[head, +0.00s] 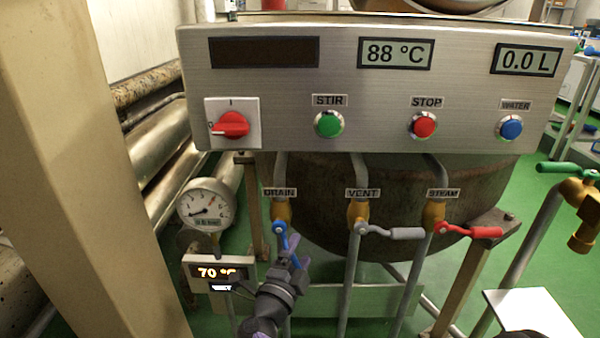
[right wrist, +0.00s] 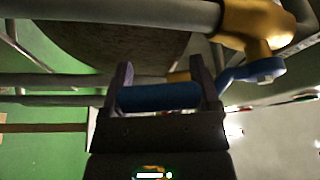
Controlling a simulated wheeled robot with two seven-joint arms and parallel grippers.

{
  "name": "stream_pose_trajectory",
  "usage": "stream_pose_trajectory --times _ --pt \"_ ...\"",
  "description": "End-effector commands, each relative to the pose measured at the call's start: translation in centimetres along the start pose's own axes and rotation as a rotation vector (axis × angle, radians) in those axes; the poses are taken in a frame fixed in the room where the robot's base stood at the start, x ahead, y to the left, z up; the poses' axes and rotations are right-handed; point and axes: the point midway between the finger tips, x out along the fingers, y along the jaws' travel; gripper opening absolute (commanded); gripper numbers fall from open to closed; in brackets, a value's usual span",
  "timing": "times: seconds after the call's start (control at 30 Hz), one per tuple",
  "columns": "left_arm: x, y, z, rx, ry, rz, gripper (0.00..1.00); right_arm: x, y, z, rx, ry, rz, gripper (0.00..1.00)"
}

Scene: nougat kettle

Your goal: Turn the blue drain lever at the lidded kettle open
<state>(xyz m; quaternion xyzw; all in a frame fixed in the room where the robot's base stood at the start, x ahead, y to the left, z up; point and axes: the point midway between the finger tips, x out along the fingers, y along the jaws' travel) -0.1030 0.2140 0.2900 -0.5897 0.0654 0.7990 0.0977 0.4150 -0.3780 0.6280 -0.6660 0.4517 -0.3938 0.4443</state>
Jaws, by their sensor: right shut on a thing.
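The blue drain lever (head: 283,240) sits on the brass valve (head: 281,211) under the DRAIN label (head: 280,193). It points down and slightly right from its pivot, roughly along the pipe below. My right gripper (head: 294,262) is shut on the lever's handle. In the right wrist view the blue handle (right wrist: 160,96) lies across between the two fingers of my right gripper (right wrist: 163,90). The kettle (head: 390,190) is a brown, worn metal body behind the panel; its top is mostly out of frame. My left gripper is not in view.
A grey VENT lever (head: 398,232) and a red STEAM lever (head: 475,231) stand to the right, both pointing right. A pressure gauge (head: 206,205) and a 70 °C display (head: 219,272) are close on the left. The control panel (head: 280,85) overhangs the valves.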

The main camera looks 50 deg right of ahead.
Motion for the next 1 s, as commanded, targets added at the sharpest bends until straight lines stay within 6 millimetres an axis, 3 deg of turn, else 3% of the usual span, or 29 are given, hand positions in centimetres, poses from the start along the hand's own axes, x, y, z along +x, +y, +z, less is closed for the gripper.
stream_pose_trajectory --times 0.4,0.97,1.0 --pt "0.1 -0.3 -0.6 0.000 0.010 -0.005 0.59 -0.7 0.3 1.4 0.164 -0.004 0.076 0.00" --pt "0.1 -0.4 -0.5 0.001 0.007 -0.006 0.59 -0.8 0.3 1.6 0.189 -0.005 0.086 0.00" --pt "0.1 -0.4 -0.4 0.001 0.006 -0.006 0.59 -0.8 0.3 1.6 0.189 -0.005 0.086 0.81"
